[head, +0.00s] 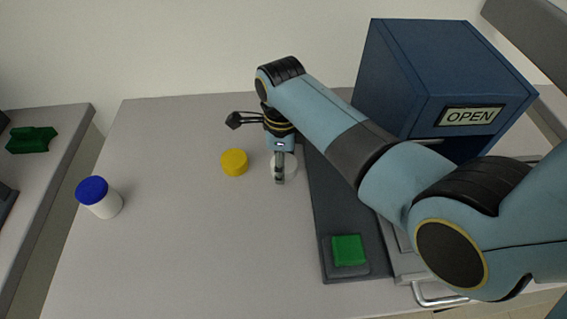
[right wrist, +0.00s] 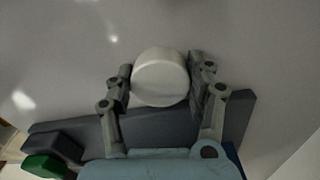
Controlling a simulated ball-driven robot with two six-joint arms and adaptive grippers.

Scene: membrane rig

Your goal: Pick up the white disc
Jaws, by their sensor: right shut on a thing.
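The white disc (head: 292,164) is near the middle of the table in the head view, partly hidden behind my right gripper (head: 280,173). In the right wrist view, the white disc (right wrist: 160,77) sits between the two fingers of my right gripper (right wrist: 161,88), one finger on each side. The gripper is shut on the disc. I cannot tell whether the disc is clear of the table. My left gripper is not in view.
A yellow disc (head: 234,162) lies just left of the white disc. A dark board (head: 328,205) with a green square (head: 348,250) lies to the right, beside a blue box (head: 425,75) marked OPEN. A blue-capped white jar (head: 104,205) is far left. The table's front left is clear.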

